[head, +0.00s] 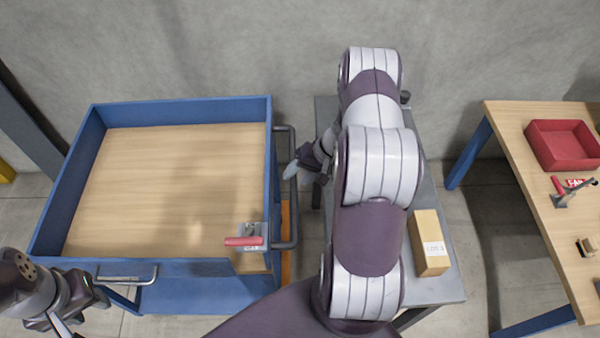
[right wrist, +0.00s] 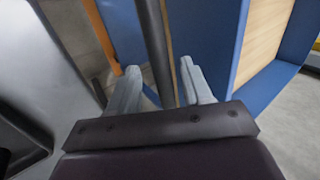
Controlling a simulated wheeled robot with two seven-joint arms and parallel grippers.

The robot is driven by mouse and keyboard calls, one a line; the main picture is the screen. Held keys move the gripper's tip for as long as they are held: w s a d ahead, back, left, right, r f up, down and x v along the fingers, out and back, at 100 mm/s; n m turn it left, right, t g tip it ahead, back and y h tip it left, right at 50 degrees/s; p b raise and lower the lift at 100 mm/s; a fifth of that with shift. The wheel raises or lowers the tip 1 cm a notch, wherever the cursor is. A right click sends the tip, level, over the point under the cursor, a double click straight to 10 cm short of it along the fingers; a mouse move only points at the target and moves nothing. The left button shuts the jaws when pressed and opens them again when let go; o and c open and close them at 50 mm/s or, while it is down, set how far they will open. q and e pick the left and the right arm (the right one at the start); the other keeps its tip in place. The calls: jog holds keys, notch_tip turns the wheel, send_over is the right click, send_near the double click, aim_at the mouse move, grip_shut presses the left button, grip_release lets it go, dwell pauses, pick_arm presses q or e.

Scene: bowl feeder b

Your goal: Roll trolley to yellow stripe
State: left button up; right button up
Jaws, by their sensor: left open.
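My left gripper (head: 88,300) is open beside the trolley's near left corner, close to a metal handle (head: 128,276). A yellow patch (head: 6,171) shows at the far left edge; I cannot tell whether it is the stripe.
An orange strip (head: 286,240) shows below the bar. A red-handled clamp (head: 245,241) sits at the trolley's near right corner. A grey table (head: 440,285) with a carton (head: 430,243) stands right of it. A wooden table (head: 530,190) with a red bin (head: 562,146) is farther right.

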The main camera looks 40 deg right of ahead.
jog(key=shift+r, duration=0.1)
jog(key=p+v, duration=0.2)
jog(key=v, duration=1)
jog(key=shift+r, duration=0.2)
jog(key=shift+d, duration=0.15)
